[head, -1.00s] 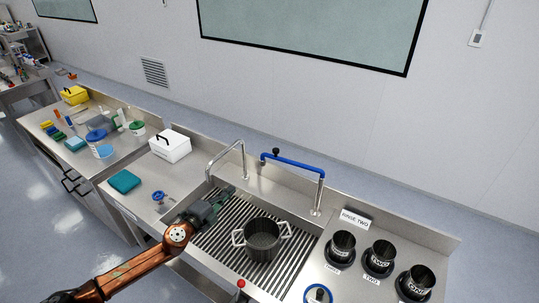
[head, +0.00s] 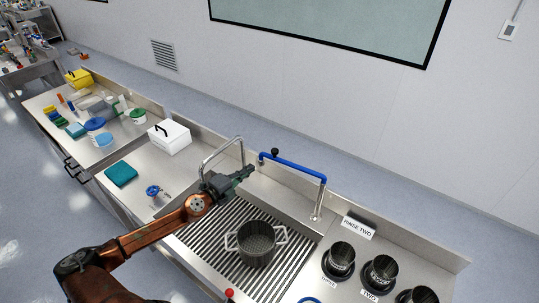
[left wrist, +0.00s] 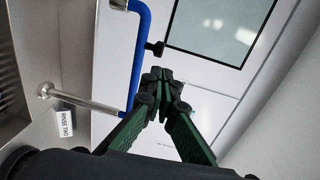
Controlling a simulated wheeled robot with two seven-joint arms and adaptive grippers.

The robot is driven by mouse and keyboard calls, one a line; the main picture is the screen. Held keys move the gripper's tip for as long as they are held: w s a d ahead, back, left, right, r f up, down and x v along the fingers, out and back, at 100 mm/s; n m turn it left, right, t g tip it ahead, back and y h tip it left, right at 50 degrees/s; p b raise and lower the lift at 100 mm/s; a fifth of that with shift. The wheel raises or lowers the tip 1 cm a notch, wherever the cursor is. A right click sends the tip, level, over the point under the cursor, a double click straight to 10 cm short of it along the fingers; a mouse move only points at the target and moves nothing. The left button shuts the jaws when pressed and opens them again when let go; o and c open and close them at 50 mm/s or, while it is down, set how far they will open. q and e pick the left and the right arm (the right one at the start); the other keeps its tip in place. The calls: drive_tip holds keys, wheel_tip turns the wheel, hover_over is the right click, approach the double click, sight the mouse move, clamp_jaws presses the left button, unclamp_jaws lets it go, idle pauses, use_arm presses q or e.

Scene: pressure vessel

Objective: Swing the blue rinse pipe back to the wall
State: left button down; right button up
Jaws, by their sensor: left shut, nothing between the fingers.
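The blue rinse pipe (head: 295,164) stands at the back of the sink on a silver post (head: 318,203). Its arm reaches left from the post, along the back edge, and a black knob (head: 275,152) sits near its left end. My left gripper (head: 250,170) is shut and empty, just left of the pipe's free end and in front of the silver tap (head: 222,150). The left wrist view shows the blue pipe (left wrist: 141,50) left of the shut fingers (left wrist: 158,75), with the knob (left wrist: 155,48) near their tips; I see no clear contact. My right gripper is not in view.
A pot with two handles (head: 256,243) stands on the slatted sink grate (head: 205,240). Black cups (head: 340,258) stand at the right by the RINSE TWO sign (head: 358,228). A white box (head: 169,137) and a teal cloth (head: 121,174) lie at the left.

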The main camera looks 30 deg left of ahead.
sight(272, 153)
use_arm(q)
drive_tip(key=w, duration=0.3)
drive_tip(key=w+f+p, duration=0.1)
drive_tip(key=w, duration=0.3)
drive_tip(key=w+d, duration=0.1)
drive_tip(key=w, duration=0.3)
drive_tip(key=shift+d+f+p, duration=0.1)
drive_tip(key=shift+f+p, duration=0.1)
drive_tip(key=shift+p, duration=0.15)
drive_tip(key=shift+w+f, duration=0.1)
drive_tip(key=shift+w, duration=0.35)
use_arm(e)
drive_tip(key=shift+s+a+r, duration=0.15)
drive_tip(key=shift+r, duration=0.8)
use_arm(q)
drive_tip(key=shift+w+f+b, duration=0.15)
drive_tip(key=shift+b, duration=0.4)
drive_tip(key=w+b, duration=0.1)
drive_tip(key=b, duration=0.1)
drive_tip(key=w+m+h+b, duration=0.1)
drive_tip(key=b, duration=0.1)
drive_tip(key=w+h+b, duration=0.1)
drive_tip(key=b, duration=0.2)
drive_tip(key=shift+a+r+m, duration=0.25)
drive_tip(key=shift+a+m, duration=0.05)
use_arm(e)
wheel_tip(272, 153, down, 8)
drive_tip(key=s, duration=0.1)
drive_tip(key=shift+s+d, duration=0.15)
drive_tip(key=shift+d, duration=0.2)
